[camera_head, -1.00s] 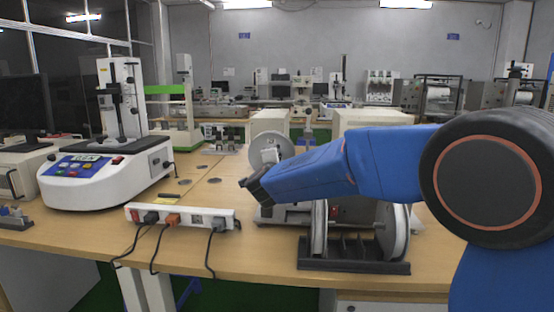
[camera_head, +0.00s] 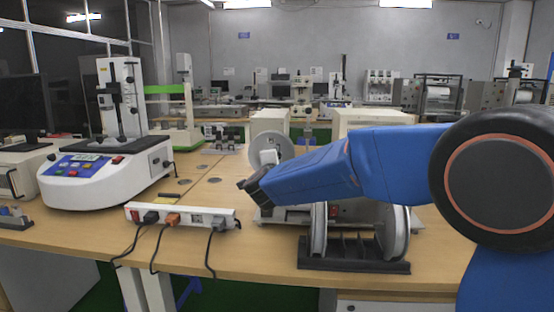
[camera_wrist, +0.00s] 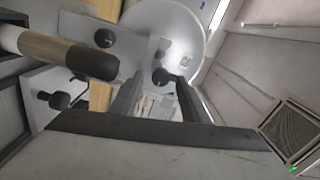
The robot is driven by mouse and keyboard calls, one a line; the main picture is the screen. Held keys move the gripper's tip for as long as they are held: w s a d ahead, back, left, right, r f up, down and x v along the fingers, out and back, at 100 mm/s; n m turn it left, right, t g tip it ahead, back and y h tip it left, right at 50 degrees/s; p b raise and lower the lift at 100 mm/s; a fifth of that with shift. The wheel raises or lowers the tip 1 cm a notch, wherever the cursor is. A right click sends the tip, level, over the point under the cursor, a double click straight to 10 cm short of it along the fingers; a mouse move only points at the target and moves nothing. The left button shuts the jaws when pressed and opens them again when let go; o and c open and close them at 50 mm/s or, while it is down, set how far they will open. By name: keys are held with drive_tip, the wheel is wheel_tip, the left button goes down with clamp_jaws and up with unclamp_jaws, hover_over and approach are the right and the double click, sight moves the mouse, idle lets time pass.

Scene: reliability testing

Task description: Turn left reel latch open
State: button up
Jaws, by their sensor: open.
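A white reel disc (camera_head: 268,148) stands on a machine on the bench, left of centre in the head view, partly hidden by my arm. It fills the top of the wrist view (camera_wrist: 185,30), with a grey plate in front of it. A small black knob (camera_wrist: 161,77) shows near the disc's lower edge; I cannot tell whether it is the left reel latch. My gripper (camera_wrist: 158,82) is open, its dark fingers on either side of the knob in the picture; contact cannot be told. In the head view my gripper (camera_head: 248,188) is in front of the machine.
A brown roller with a black end (camera_wrist: 95,62) and another black knob (camera_wrist: 104,38) lie left of my fingers. A power strip (camera_head: 180,216) with cables sits at the bench's front edge. A black rack with discs (camera_head: 355,254) stands below my arm. A white tester (camera_head: 105,173) is at left.

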drive_tip(key=s, duration=1.6)
drive_tip(key=shift+a, duration=0.25)
drive_tip(key=shift+s, duration=0.1)
